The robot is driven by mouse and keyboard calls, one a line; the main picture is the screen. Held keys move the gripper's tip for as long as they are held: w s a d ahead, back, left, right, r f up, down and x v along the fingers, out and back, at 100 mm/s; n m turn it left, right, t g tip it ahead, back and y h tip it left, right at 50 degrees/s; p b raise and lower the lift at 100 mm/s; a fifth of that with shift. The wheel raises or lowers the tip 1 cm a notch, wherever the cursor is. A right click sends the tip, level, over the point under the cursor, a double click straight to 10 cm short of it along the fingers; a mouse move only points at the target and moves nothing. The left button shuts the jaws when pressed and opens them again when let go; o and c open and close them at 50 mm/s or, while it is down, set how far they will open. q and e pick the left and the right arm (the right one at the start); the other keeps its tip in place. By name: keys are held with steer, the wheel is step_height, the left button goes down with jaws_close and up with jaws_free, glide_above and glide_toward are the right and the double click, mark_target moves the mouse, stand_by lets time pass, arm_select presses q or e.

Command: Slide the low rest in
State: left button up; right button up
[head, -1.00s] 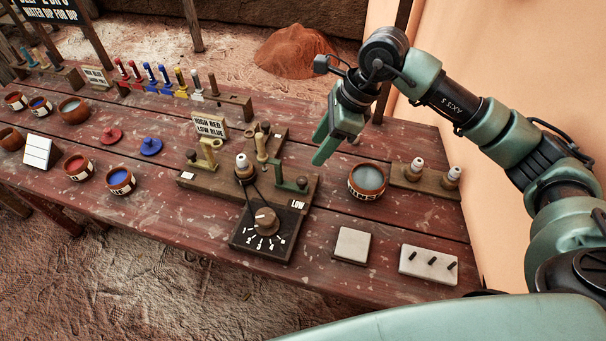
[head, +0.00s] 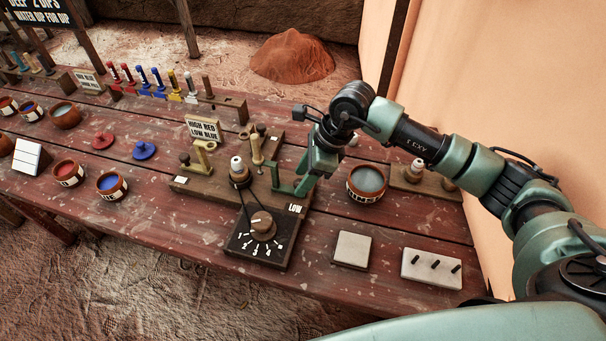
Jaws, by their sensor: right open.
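The low rest, a green bracket (head: 275,178), stands on the right part of the wooden stand (head: 215,188), near the white "LOW" label (head: 295,208). My right gripper (head: 302,184) is open, with its green fingers pointing down right beside the rest's right side. The fingers and rest are similar in colour and overlap, so I cannot tell whether they touch. A tan rest (head: 203,158) stands at the stand's left. A white-topped spindle (head: 238,172) stands between the rests, above a numbered dial (head: 262,224). My left gripper is out of view.
A bowl of pale liquid (head: 367,182) stands just right of my gripper. White-capped pegs in a wooden holder (head: 412,178) are farther right. A pale tile (head: 352,248) and a pegged white block (head: 432,268) lie in front. A "HIGH RED LOW BLUE" sign (head: 203,129) stands behind.

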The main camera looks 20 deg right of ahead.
steer(key=shift+f, duration=0.15)
jaws_close()
steer(key=shift+w, duration=0.1)
stand_by(1.3)
